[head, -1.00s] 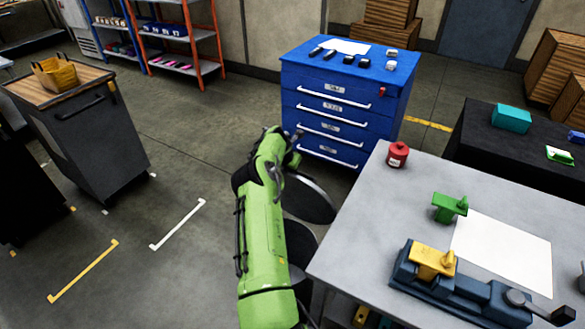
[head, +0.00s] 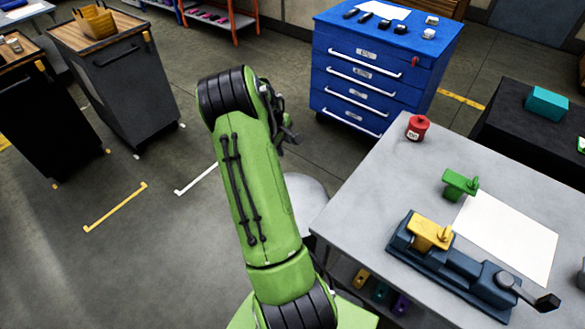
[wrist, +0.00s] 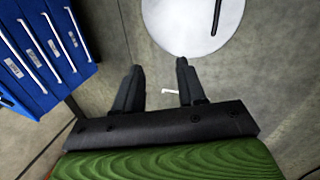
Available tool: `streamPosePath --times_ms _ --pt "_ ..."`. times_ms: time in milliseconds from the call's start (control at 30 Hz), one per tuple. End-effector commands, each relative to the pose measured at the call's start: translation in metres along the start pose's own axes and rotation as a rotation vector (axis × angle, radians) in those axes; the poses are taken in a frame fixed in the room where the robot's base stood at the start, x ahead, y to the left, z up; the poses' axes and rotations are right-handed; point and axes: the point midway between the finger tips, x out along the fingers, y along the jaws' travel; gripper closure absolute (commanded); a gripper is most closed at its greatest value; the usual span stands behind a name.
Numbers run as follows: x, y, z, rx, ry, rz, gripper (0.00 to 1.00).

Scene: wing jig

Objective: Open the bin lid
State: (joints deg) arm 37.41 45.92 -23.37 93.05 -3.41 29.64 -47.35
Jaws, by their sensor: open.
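My gripper (wrist: 160,67) is open and empty, with its two dark fingers apart over the floor. A round pale disc with a dark bar across it, which looks like the bin lid (wrist: 180,22), lies beyond the fingertips at the top of the wrist view, and nothing touches it there. In the head view, part of a round light-grey top (head: 308,198) shows between my green arm and the table. My arm hides the rest of it. I cannot tell from this whether the lid is shut.
A blue drawer cabinet (head: 365,80) stands behind. A grey worktable (head: 370,190) at right bears a red can (head: 417,127), a green block (head: 460,184) and a vise-like fixture (head: 465,270). Dark carts (head: 125,85) stand at left. The marked floor between is clear.

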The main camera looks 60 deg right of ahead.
Motion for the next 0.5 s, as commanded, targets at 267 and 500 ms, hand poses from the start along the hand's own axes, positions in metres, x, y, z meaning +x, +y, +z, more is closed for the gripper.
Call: streamPosePath --times_ms 267,500 --pt "0.017 -0.021 0.006 0.124 -0.014 -0.019 0.6" --pt "0.078 -0.022 0.006 0.123 -0.014 -0.02 0.6"
